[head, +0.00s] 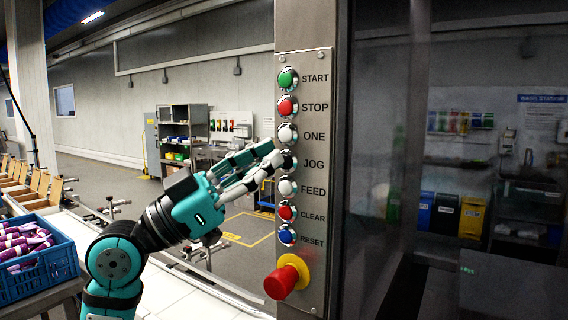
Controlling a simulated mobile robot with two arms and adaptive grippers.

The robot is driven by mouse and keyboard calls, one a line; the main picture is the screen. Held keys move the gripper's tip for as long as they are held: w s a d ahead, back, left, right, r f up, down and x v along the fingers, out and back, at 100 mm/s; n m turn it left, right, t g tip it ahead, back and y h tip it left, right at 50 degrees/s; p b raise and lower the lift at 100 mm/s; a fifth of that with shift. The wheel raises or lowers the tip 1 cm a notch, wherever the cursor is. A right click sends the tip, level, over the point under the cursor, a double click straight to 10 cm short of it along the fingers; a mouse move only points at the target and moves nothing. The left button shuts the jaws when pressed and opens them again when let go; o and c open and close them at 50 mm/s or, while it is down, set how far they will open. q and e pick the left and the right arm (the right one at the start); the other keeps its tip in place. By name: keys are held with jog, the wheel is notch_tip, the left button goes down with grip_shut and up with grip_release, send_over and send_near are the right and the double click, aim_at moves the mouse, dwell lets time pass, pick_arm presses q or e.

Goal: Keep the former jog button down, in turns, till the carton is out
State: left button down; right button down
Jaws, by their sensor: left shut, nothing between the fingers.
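The metal button panel (316,270) stands upright at the centre of the head view. Its black JOG button (289,161) is third below START, between the white ONE button (287,134) and the white FEED button (288,187). My left gripper (277,158) reaches in from the left, shut and empty, with its fingertips at the JOG button's left side. They overlap its edge in the picture. I cannot tell whether they touch it or whether it is pressed down. My right gripper is out of view. No carton shows at the panel.
A red emergency knob (284,281) on a yellow collar juts out low on the panel. A dark glossy pane (385,130) fills the right. A blue crate (40,275) of purple-and-white packs stands at left, near brown open cartons (40,185) in a row.

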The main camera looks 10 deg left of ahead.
pick_arm(q)
jog(key=shift+w+d, duration=0.1)
jog(key=shift+w, duration=0.2)
jog(key=shift+w+d, duration=0.1)
jog(key=shift+w, duration=0.3)
dwell(0.6)
dwell(1.2)
dwell(1.5)
dwell(1.7)
jog(key=shift+s+a+b, duration=0.25)
jog(key=shift+s+b, duration=0.2)
jog(key=shift+s, duration=0.5)
jog(key=shift+s+a+b, duration=0.15)
jog(key=shift+s+a, duration=0.15)
jog(key=shift+s, duration=0.45)
jog(key=shift+s+a+b, duration=0.1)
jog(key=shift+s+a, duration=0.15)
jog(key=shift+s, duration=0.5)
jog(key=shift+s+a+b, duration=0.15)
jog(key=shift+s+a, duration=0.15)
jog(key=shift+s, duration=0.45)
